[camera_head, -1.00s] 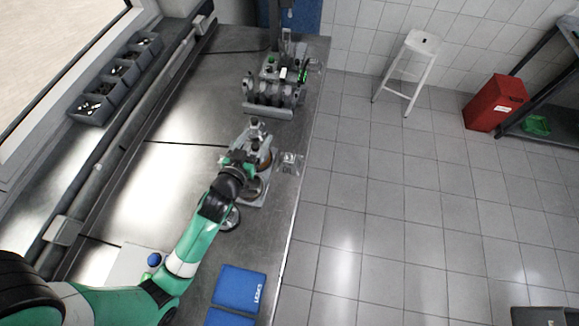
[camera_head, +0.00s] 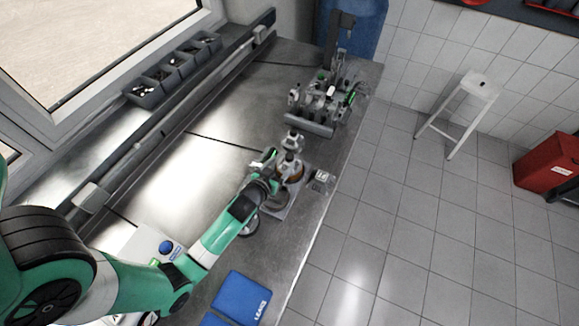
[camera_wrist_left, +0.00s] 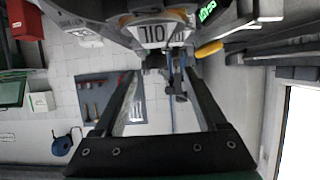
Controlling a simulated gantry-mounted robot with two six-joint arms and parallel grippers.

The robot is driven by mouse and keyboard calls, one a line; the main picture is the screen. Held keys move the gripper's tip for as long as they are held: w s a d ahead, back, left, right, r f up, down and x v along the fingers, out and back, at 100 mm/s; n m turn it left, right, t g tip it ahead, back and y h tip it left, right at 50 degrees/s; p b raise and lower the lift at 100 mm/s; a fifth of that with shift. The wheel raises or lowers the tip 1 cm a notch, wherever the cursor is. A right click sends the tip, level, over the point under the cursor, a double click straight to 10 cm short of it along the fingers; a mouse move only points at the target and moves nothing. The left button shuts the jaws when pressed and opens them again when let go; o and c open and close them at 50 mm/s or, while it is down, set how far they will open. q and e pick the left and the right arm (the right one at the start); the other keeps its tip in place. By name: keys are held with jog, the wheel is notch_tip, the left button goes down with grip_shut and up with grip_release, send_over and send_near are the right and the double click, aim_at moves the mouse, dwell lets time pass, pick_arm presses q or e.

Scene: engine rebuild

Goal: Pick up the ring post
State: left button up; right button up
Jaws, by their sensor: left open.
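The likely ring post (camera_head: 292,146) is a grey stepped post near the right edge of the bench, with an amber-brown band low on it. It stands on a small light plate (camera_head: 280,211). My left gripper (camera_head: 271,168) is beside it on its left, partly hidden by my own wrist. In the left wrist view the two dark fingers of my left gripper (camera_wrist_left: 160,75) are apart with nothing clearly held between them. A rounded metal part with an upside-down label (camera_wrist_left: 152,34) is just beyond the fingertips. Whether a finger touches the post I cannot tell. My right gripper is out of view.
An engine block assembly (camera_head: 322,105) stands farther back on the metal bench. A small clear item (camera_head: 320,181) is right of the plate. Blue booklets (camera_head: 243,297) lie in front. Grey bins (camera_head: 170,74) line the window side. The bench's middle left is clear.

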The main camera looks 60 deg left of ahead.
aim_at(288, 158)
pick_arm(q)
jog(key=x, duration=0.5)
jog(key=shift+w+d+r+b, duration=0.1)
jog(key=shift+w+d+b, duration=0.1)
jog(key=shift+b, duration=0.15)
grip_shut()
dwell(0.9)
